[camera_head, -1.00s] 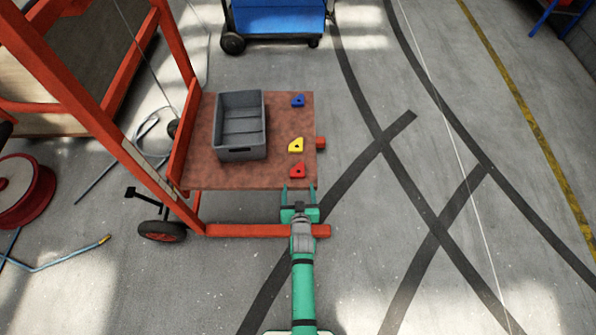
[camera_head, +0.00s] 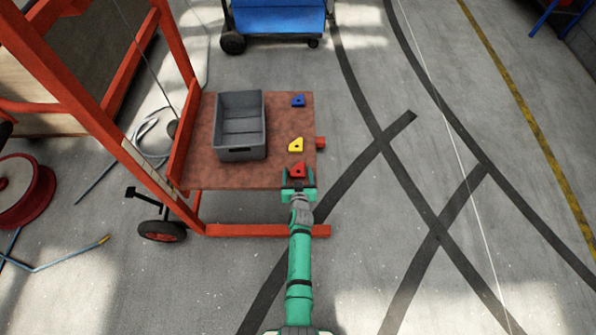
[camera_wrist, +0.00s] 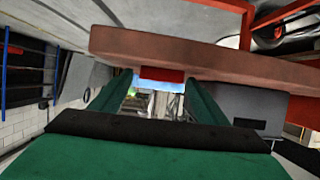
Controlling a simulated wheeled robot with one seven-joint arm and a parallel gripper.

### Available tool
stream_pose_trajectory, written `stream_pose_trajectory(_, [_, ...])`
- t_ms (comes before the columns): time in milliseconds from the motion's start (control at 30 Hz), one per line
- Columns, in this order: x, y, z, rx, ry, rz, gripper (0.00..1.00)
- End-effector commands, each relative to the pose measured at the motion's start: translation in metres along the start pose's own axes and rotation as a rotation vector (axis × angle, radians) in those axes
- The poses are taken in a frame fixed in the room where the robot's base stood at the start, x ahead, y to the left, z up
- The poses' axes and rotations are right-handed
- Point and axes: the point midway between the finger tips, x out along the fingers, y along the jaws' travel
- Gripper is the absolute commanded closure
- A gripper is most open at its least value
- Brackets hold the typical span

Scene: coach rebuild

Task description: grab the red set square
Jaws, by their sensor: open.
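The red set square (camera_head: 298,171) lies at the near right corner of the brown board (camera_head: 205,170). My gripper (camera_head: 298,178) is open at the board's near edge, with its fingertips to either side of the red set square in the head view. In the wrist view, a red block face, the red set square (camera_wrist: 162,75), shows between the two green fingers (camera_wrist: 160,95). I cannot tell whether the fingers touch it. Nothing is held.
The orange frame (camera_head: 150,180) rises at the left. Floor to the right is open.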

Motion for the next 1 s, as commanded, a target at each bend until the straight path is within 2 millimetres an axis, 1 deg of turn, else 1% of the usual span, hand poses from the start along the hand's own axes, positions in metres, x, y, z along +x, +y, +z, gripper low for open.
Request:
stream_pose_trajectory(233, [0.002, 0.000, 0.000, 0.000, 0.000, 0.000, 0.31])
stream_pose_trajectory(267, [0.002, 0.000, 0.000, 0.000, 0.000, 0.000, 0.34])
stream_pose_trajectory(300, [0.002, 0.000, 0.000, 0.000, 0.000, 0.000, 0.43])
stream_pose_trajectory(367, [0.002, 0.000, 0.000, 0.000, 0.000, 0.000, 0.58])
stream_pose_trajectory(400, [0.002, 0.000, 0.000, 0.000, 0.000, 0.000, 0.67])
stream_pose_trajectory(433, [0.002, 0.000, 0.000, 0.000, 0.000, 0.000, 0.74])
stream_pose_trajectory(467, [0.002, 0.000, 0.000, 0.000, 0.000, 0.000, 0.78])
stream_pose_trajectory(800, [0.001, 0.000, -0.002, -0.001, 0.001, 0.000, 0.78])
stream_pose_trajectory(1000, [-0.002, -0.001, -0.011, -0.001, 0.003, -0.001, 0.78])
